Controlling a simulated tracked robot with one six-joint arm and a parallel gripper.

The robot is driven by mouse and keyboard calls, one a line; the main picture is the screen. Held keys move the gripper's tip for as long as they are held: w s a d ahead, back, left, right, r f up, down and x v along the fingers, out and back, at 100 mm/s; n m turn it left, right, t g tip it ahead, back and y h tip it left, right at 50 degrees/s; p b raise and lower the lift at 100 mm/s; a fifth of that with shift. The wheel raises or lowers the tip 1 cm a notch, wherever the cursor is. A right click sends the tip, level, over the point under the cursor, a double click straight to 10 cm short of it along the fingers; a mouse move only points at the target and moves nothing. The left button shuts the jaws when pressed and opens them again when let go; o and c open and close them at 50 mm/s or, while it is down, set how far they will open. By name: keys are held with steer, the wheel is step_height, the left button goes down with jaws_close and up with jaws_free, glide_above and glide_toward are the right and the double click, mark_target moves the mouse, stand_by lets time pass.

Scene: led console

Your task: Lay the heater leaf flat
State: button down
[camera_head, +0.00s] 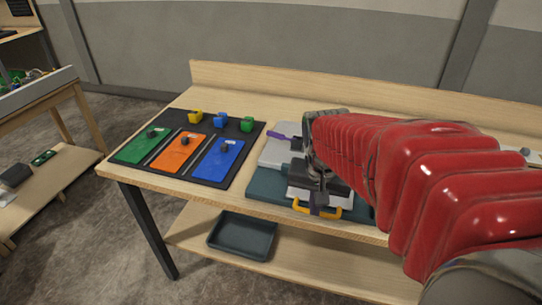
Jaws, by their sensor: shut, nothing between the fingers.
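A teal-based device (264,187) sits near the table's front edge. A light grey plate (277,153) lies behind it, with a purple piece (279,138) at its back. A white-and-dark part with a yellow handle (328,212) faces the front of the device. Which of these is the heater leaf, and how far it tilts, I cannot tell. My gripper (317,205) points down over the front part, close to the yellow handle. It is shut and empty; whether it touches the device is unclear. My red-sleeved arm hides the device's right side.
Left of the device is a black board (226,132) with green (150,143), orange (179,152) and blue (217,160) panels and small coloured blocks. A raised wooden edge (290,88) runs along the table's back. A dark tray (242,235) sits on the lower shelf.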

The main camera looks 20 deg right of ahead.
steer(key=s+a+r, duration=0.5)
steer(key=s, duration=0.1)
stand_by(0.5)
steer(key=shift+a+r, duration=0.1)
steer(key=shift+r, duration=0.05)
steer(key=s+a+r, duration=0.5)
steer(key=s+r, duration=0.2)
steer(key=shift+a, duration=0.35)
stand_by(0.9)
steer(key=shift+w, duration=0.1)
stand_by(0.4)
steer(key=w+a+f+n+t+y, duration=0.1)
steer(key=w+a+f+n+t, duration=0.2)
steer(key=n, duration=0.5)
steer(key=w+f+t, duration=0.1)
steer(key=w+f, duration=0.1)
steer(key=w, duration=0.1)
steer(key=shift+w+a+f, duration=0.25)
steer(key=shift+f, duration=0.1)
